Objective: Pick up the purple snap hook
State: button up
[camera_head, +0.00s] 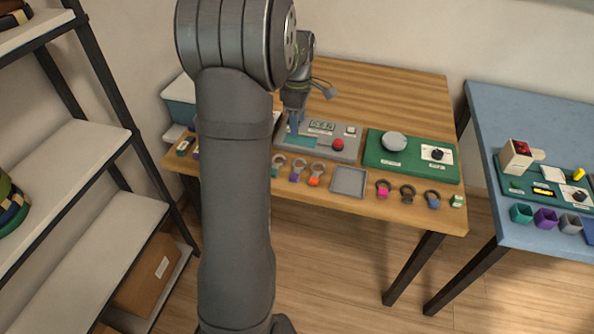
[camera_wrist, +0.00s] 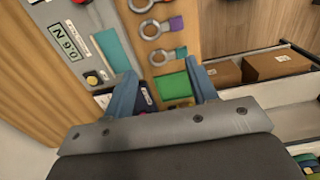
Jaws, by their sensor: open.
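The purple snap hook (camera_head: 294,177) lies near the table's front edge, between a teal-tagged hook (camera_head: 278,166) and an orange-tagged hook (camera_head: 316,180). In the wrist view its metal ring and purple tag (camera_wrist: 175,23) lie above the fingertips, apart from them, with the teal hook (camera_wrist: 180,52) nearer. My gripper (camera_head: 296,128) is open and empty, over the grey panel behind the hooks. In the wrist view its blue fingers stand apart (camera_wrist: 162,73), with a green block (camera_wrist: 173,85) showing between them. Small dark and purple items beyond the fingers are partly hidden.
A grey panel (camera_head: 352,146) has a display and a red button (camera_head: 338,144). A grey tray (camera_head: 349,181) lies right of the hooks. A green board (camera_head: 410,167) holds a grey dome (camera_head: 394,141). More hooks lie along the right front edge. My arm hides part of the table's left side.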

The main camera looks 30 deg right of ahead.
jog(key=m, duration=1.8)
send_over(295, 175)
jog(key=f, duration=1.1)
jog(key=shift+a+f, duration=0.2)
jog(key=shift+w+d+f, duration=0.1)
jog(key=shift+f, duration=1.5)
jog(key=shift+d+f, duration=0.1)
jog(key=shift+f, duration=1.5)
jog(key=c, duration=1.1)
jog(key=shift+r, duration=0.1)
